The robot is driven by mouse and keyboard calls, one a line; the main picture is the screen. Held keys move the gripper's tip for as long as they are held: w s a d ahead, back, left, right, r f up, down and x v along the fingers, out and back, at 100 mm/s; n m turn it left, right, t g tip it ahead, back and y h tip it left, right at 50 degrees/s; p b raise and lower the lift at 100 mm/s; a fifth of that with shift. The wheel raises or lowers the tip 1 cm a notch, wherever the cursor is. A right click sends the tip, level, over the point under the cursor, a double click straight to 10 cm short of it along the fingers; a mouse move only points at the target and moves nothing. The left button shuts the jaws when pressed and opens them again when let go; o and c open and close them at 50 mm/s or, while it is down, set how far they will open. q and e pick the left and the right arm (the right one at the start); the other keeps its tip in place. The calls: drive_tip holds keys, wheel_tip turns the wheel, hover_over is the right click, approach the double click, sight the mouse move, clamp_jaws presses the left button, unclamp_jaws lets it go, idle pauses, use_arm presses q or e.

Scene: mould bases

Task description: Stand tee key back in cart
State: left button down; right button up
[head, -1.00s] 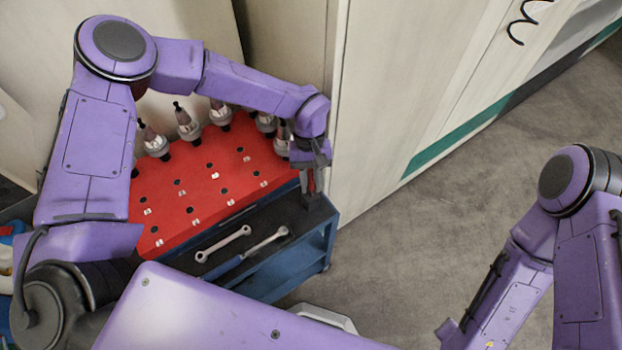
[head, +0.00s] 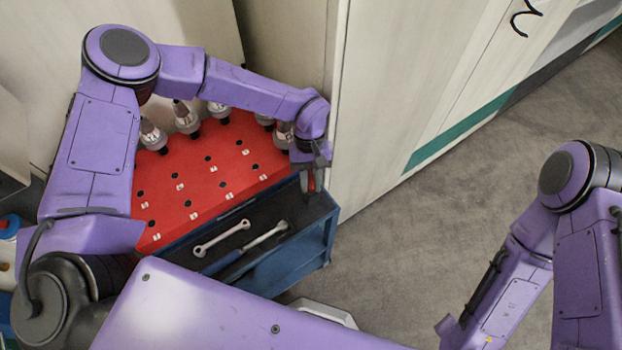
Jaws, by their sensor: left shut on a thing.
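A blue cart (head: 290,272) stands at the centre left, with a red top panel (head: 190,195) full of small holes and a dark front tray (head: 265,222). My left gripper (head: 308,184) is over the right end of the tray, beside the red panel's right corner. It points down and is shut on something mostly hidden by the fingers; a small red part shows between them. I cannot make out the tee key's shape. My right arm is at the right edge; its gripper is outside the view.
A wrench (head: 222,238) and a long-handled tool (head: 252,246) lie in the front tray. Several tool holders (head: 186,118) stand along the panel's back edge. A pale cabinet (head: 385,90) rises close to the right of my left gripper. The grey floor (head: 420,240) is clear.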

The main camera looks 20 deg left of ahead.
use_arm(q)
drive_tip(key=c, duration=0.9)
unclamp_jaws()
drive_tip(key=shift+o, duration=0.2)
wheel_tip(320, 180, up, 3)
drive_tip(key=shift+w+f+b, duration=0.1)
drive_tip(key=shift+b, duration=0.2)
drive_tip(key=s+d+r+b, duration=0.3)
drive_tip(key=s+r, duration=0.7)
drive_tip(key=s, duration=0.3)
drive_tip(key=shift+s+d, duration=0.35)
